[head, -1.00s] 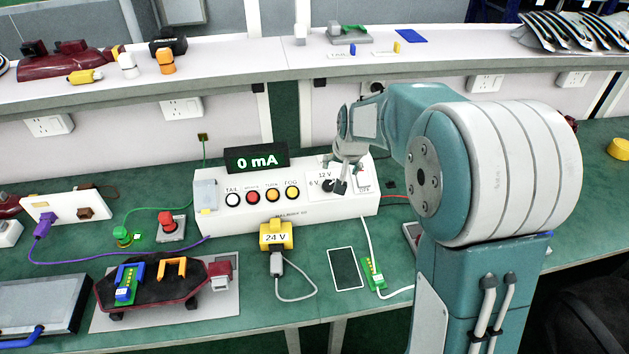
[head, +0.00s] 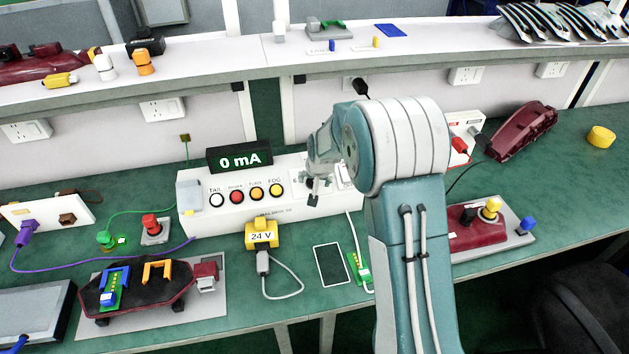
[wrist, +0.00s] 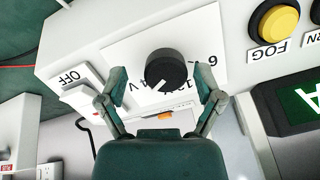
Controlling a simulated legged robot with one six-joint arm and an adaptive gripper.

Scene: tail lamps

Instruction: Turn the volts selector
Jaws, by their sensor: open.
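The volts selector (wrist: 166,70) is a round black knob with a white pointer line, on the white test box (head: 240,217). In the wrist view the pointer aims down and to the left; a 6 label shows at its right and a V at its lower left, other print being partly hidden. My gripper (wrist: 161,78) is open, one finger on each side of the knob, with gaps visible; I cannot tell whether either touches. In the head view my gripper (head: 313,192) is at the box's right front and mostly hides the selector.
An OFF rocker switch (wrist: 82,98) lies left of the fingers, and the yellow FOG button (wrist: 275,22) is at upper right. The box carries a 0 mA display (head: 239,157). A yellow 24 V block (head: 262,234) and a dark-screened panel (head: 332,265) lie in front.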

